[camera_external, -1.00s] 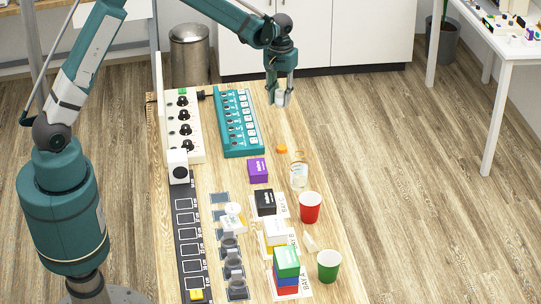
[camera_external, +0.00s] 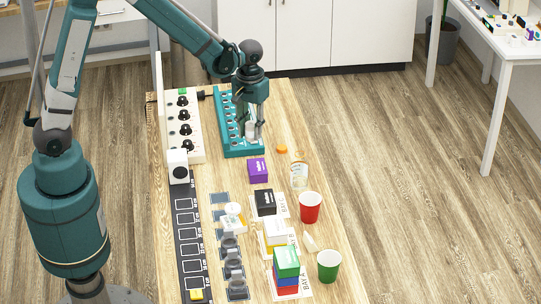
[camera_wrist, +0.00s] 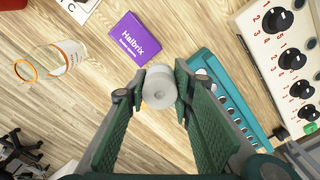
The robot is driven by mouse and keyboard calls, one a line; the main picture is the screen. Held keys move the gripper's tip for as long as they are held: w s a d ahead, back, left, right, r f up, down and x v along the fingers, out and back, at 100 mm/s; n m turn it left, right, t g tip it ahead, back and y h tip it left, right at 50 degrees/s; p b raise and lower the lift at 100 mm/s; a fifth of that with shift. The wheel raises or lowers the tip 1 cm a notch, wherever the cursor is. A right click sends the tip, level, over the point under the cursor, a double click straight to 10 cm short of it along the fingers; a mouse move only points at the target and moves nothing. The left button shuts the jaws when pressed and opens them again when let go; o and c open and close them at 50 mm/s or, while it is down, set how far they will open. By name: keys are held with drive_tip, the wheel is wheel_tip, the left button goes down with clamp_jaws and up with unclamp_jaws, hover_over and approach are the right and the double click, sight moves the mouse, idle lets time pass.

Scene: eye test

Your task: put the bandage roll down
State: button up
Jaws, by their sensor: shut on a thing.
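The bandage roll (camera_external: 251,129) is a small white cylinder between the fingers of my gripper (camera_external: 250,134). In the wrist view the white roll (camera_wrist: 159,88) is pinched between both green fingertips of my gripper (camera_wrist: 160,90), its round end facing the camera. In the external view it appears over the right part of the teal panel (camera_external: 228,128). In the wrist view that panel (camera_wrist: 215,75) lies just right of the roll, with bare wood behind the roll. I cannot tell how high the roll is above the surface.
A purple box (camera_external: 257,169) stands just in front of the panel. A white knob box (camera_external: 184,130) stands left of the panel. Bare wood (camera_external: 284,112) lies right of the panel.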

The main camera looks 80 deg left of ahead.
hover_over(225, 183)
drive_tip(key=shift+f+b, duration=0.35)
drive_tip(key=shift+f+b, duration=0.65)
drive_tip(key=shift+f, duration=2.3)
drive_tip(key=shift+f+b, duration=0.5)
drive_tip(key=shift+f, duration=1.55)
drive_tip(key=shift+f, duration=0.2)
drive_tip(key=o, duration=0.8)
drive_tip(key=shift+c, duration=0.2)
